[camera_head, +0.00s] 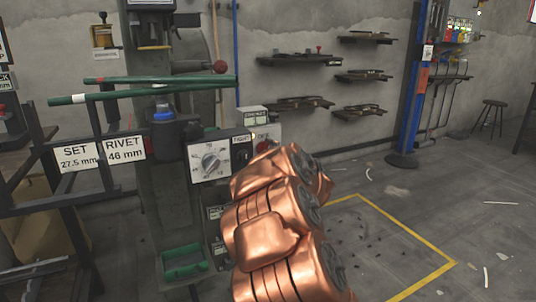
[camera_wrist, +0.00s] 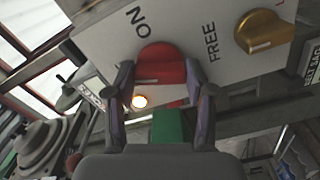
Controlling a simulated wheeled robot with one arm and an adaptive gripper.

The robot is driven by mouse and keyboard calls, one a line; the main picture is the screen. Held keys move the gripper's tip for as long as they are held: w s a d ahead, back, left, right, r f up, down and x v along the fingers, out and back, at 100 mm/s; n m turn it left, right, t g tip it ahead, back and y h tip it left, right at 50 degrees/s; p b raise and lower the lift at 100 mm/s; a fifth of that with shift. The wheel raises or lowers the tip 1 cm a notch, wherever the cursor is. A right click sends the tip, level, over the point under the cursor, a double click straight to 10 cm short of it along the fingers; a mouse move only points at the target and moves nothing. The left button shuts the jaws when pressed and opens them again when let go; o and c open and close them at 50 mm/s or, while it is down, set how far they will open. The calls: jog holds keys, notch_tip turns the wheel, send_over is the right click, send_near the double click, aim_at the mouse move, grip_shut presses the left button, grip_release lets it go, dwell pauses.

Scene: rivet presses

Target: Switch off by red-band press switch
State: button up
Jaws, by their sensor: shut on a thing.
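A red rotary switch knob (camera_wrist: 161,68) sits on a pale panel (camera_wrist: 200,30) in the wrist view, with ON printed above it. My gripper (camera_wrist: 160,80) has one finger on each side of the knob and is shut on it. A small lamp (camera_wrist: 139,101) glows beside the left finger. In the head view, the press (camera_head: 165,185) stands at centre left, with a dial (camera_head: 211,160) on its front. My copper-coloured arm covers the gripper there. Part of a red knob (camera_head: 262,146) shows just above the arm.
A gold knob (camera_wrist: 263,32) marked FREE is on the same panel to the right. A blue post (camera_head: 410,90) stands right.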

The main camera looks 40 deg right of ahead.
jog(key=shift+n+b, duration=0.4)
jog(key=shift+n, duration=1.8)
jog(key=o, duration=1.2)
jog(key=shift+c, duration=0.2)
jog(key=shift+s, duration=0.15)
jog(key=v, duration=1.1)
jog(key=shift+s, duration=0.35)
jog(key=shift+a, duration=0.1)
